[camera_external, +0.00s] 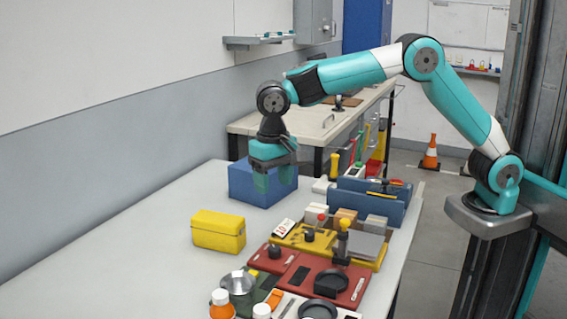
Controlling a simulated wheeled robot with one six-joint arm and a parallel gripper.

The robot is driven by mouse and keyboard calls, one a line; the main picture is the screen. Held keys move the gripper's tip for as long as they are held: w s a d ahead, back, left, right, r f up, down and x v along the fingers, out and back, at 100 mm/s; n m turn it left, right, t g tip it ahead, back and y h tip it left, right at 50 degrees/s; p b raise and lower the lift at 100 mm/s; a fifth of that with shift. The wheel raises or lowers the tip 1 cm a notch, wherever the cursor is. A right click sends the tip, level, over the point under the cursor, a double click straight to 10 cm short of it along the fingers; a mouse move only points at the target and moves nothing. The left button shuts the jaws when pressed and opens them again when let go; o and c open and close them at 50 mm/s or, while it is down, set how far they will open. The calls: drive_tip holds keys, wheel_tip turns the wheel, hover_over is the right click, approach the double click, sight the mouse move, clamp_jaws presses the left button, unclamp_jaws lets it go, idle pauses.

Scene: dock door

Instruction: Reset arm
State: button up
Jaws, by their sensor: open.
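My teal and white arm reaches left from its mount at the right of the picture. My gripper (274,178) points down at the far part of the white table (160,240). Its fingers show in front of a blue box (238,184), overlapping the box's near face. I cannot tell whether they touch the box. The gripper is open, and I see nothing held between its fingers.
A yellow case (218,232) stands nearer on the table. A blue tool holder (368,203), a yellow tray (375,262), red trays (347,296), a metal cup (238,283) and an orange bottle (221,306) crowd the right side. The table's left part is clear.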

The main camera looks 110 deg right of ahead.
drive_tip(key=s+a+r+n+y, duration=0.1)
drive_tip(key=s+a+r+n, duration=0.1)
drive_tip(key=s+a+n, duration=0.55)
drive_tip(key=s+a+r+n, duration=0.2)
drive_tip(key=s+a+r, duration=0.15)
drive_tip(key=a, duration=0.65)
drive_tip(key=s+a+f+n+y, duration=0.1)
drive_tip(key=s+a+n, duration=0.4)
drive_tip(key=s, duration=0.7)
drive_tip(key=s+a+f+n+y, duration=0.2)
drive_tip(key=s+a+n, duration=0.4)
drive_tip(key=s, duration=0.6)
drive_tip(key=shift+s, duration=0.2)
